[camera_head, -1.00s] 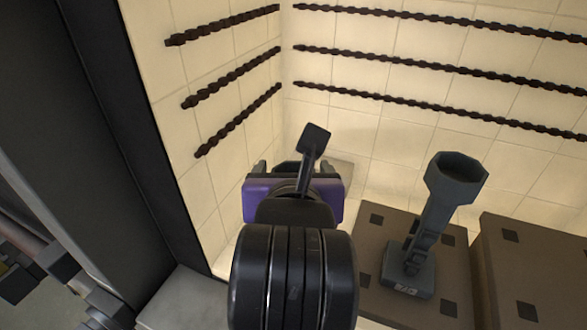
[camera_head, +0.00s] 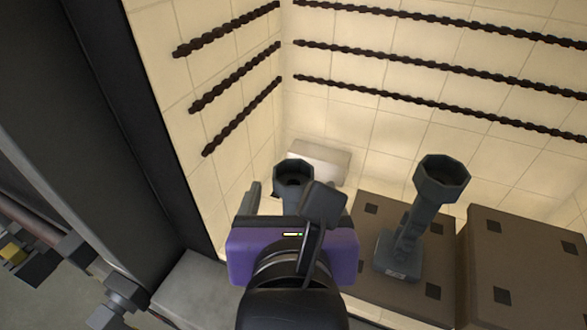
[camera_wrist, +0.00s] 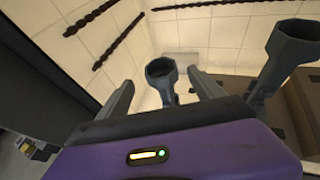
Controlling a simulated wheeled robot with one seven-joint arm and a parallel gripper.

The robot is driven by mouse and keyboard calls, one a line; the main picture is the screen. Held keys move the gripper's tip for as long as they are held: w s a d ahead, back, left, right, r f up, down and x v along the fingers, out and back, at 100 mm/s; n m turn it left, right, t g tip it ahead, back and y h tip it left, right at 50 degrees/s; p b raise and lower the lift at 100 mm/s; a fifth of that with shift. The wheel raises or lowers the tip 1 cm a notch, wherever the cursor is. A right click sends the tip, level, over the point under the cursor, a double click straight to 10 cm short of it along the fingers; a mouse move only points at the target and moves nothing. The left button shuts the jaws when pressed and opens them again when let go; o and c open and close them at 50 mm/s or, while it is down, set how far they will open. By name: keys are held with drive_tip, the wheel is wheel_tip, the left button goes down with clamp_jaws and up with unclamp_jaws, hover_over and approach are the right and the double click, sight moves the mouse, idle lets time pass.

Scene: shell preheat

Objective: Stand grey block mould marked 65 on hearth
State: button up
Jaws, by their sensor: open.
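A grey block mould with an eight-sided open cup on top (camera_head: 293,174) stands at the left of the furnace floor. My gripper (camera_head: 292,198) is open around or just in front of it; its base is hidden behind my wrist. In the wrist view the cup (camera_wrist: 161,72) shows between the two spread fingers, with a gap on each side. A second, similar grey mould (camera_head: 408,232) stands upright on a brown block to the right, also in the wrist view (camera_wrist: 290,48). The label on its foot is too small to read. No number shows on the first mould.
Two brown blocks (camera_head: 363,230) (camera_head: 512,235) with dark square recesses fill the right side. A pale block (camera_head: 318,160) lies against the back wall. Dark twisted heating coils (camera_head: 440,95) run along the cream tiled walls. A dark door frame (camera_head: 75,110) stands close on the left.

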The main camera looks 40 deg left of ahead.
drive_tip(key=shift+s+d+r, duration=0.15)
drive_tip(key=shift+s+d, duration=0.2)
drive_tip(key=shift+s, duration=0.1)
drive_tip(key=shift+d, duration=0.1)
